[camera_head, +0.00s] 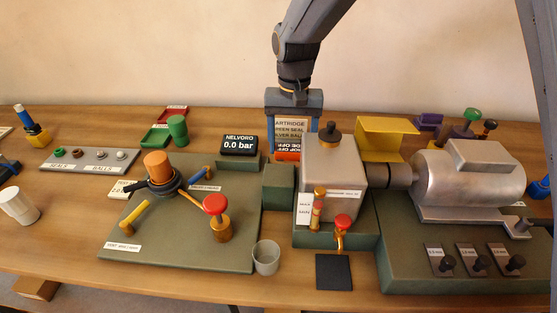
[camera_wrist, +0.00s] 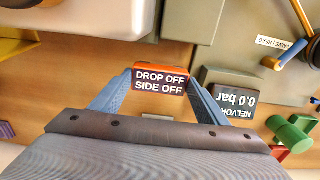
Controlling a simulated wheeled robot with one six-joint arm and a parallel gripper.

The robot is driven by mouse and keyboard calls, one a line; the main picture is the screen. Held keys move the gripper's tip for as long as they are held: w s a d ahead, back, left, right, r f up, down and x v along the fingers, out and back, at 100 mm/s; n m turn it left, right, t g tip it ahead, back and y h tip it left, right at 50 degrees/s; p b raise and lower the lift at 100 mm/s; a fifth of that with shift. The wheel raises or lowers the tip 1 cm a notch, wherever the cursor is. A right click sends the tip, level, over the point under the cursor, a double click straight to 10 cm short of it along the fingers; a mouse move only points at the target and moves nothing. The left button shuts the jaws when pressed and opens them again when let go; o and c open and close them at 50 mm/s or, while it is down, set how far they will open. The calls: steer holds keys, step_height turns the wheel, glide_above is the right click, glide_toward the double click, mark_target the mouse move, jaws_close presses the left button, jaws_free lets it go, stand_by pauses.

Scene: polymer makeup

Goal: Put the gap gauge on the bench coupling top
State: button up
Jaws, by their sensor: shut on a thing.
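My gripper (camera_head: 289,148) is behind the metal pump block, with its blue fingers pointing down. In the wrist view my gripper (camera_wrist: 160,82) is shut on an orange block with a dark label reading "DROP OFF SIDE OFF", which I take as the gap gauge (camera_wrist: 160,80). The gauge also shows in the head view (camera_head: 287,156), low between the fingers and partly hidden by the pump block. The bench coupling (camera_head: 399,175) is a dark grey cylinder between the pump block and the silver motor, right of my gripper and apart from the gauge.
The pump block (camera_head: 331,178) with a black knob stands in front of my gripper. A raised yellow guard (camera_head: 388,136) stands behind the coupling. The silver motor (camera_head: 466,188) is at right. A pressure display (camera_head: 239,145) is left of my gripper. A lettered card (camera_head: 291,129) shows between the fingers.

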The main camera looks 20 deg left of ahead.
mark_target(291, 160)
steer(key=shift+f+p, duration=0.6)
steer(key=shift+f, duration=2.15)
steer(key=shift+f, duration=0.1)
steer(key=o, duration=0.9)
steer(key=shift+o, duration=0.2)
